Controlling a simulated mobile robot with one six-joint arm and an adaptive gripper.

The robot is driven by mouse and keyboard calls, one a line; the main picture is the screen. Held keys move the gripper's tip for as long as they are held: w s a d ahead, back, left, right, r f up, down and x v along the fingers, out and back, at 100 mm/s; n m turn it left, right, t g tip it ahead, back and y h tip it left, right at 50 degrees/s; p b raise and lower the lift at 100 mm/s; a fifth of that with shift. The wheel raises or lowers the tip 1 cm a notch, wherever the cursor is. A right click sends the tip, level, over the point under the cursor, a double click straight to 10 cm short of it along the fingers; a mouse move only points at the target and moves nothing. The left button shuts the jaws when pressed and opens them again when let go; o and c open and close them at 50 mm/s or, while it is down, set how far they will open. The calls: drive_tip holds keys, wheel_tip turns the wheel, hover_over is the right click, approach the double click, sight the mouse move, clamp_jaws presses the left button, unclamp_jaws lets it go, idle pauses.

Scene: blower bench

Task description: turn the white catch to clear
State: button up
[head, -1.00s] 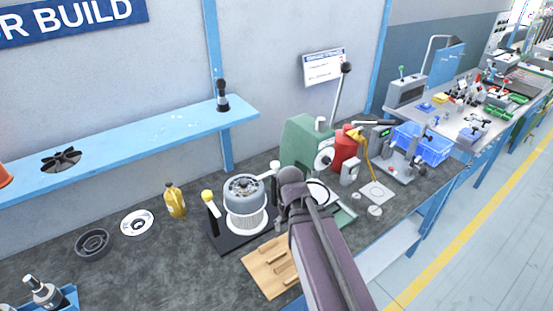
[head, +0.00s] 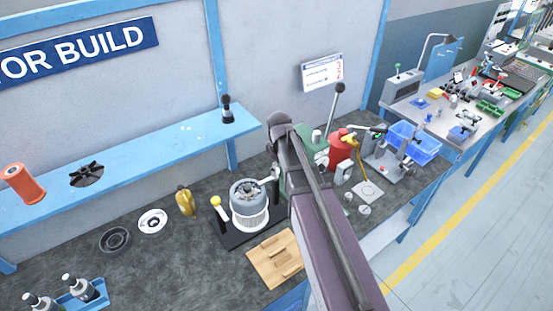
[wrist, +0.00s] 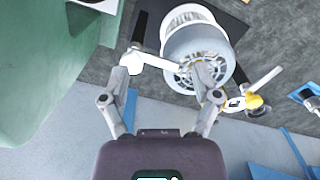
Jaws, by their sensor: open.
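The white catch (wrist: 133,63) shows in the wrist view as a white hub with a black grip pointing up and a white bar reaching right to the motor's rim. The finned grey and white motor (wrist: 198,45) stands beside it, also seen in the head view (head: 249,203). A second catch with a yellow knob (wrist: 255,102) is on the motor's other side. My gripper (wrist: 165,75) is open, its left finger close by the white hub and its right finger over the motor's edge. Contact cannot be told.
A green press (wrist: 50,60) stands close on the left in the wrist view. In the head view, a wooden block (head: 275,258) lies in front of the motor and a red container (head: 341,147) stands to its right. The bench left of the motor has free room.

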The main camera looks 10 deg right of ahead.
drive_tip(key=w+r+n+p, duration=0.4)
drive_tip(key=w+r+p, duration=0.2)
drive_tip(key=r, duration=0.1)
drive_tip(key=shift+r, duration=0.25)
drive_tip(key=shift+f, duration=0.15)
wheel_tip(320, 180, down, 14)
drive_tip(key=b, duration=1.3)
drive_tip(key=shift+r+b, duration=0.2)
drive_tip(key=shift+b, duration=0.15)
drive_tip(key=shift+c, duration=0.2)
clamp_jaws()
